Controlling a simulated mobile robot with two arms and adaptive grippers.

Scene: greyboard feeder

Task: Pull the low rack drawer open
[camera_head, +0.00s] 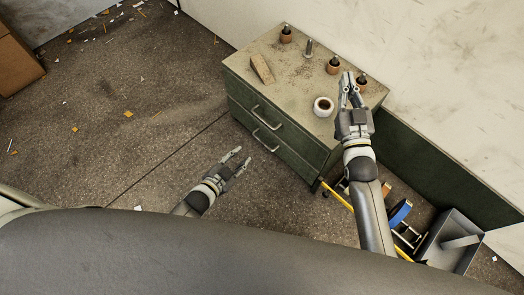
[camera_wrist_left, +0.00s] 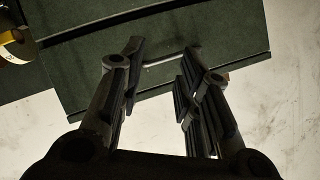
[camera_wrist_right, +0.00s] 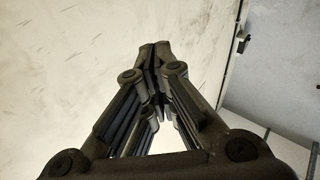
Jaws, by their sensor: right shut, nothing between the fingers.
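A dark green low cabinet (camera_head: 304,150) has two stacked drawers, both closed. The upper drawer has a metal bar handle (camera_head: 268,119), and the lower drawer has another handle (camera_head: 264,141). My left gripper (camera_head: 243,156) is open and empty, in front of the lower drawer and apart from it. In the left wrist view, a bar handle (camera_wrist_left: 172,57) on the green front shows beyond and between the open fingers. My right gripper (camera_head: 348,76) is shut and empty, above the right side of the cabinet top; its closed fingers (camera_wrist_right: 154,46) face a pale wall.
On the cabinet top (camera_head: 290,75) stand several dark-topped knobs (camera_head: 333,65), a wooden block (camera_head: 262,69) and a white cup (camera_head: 323,106). A grey tray (camera_head: 449,242) and a blue roll (camera_head: 400,212) lie right of the cabinet. The floor before the drawers is mostly clear.

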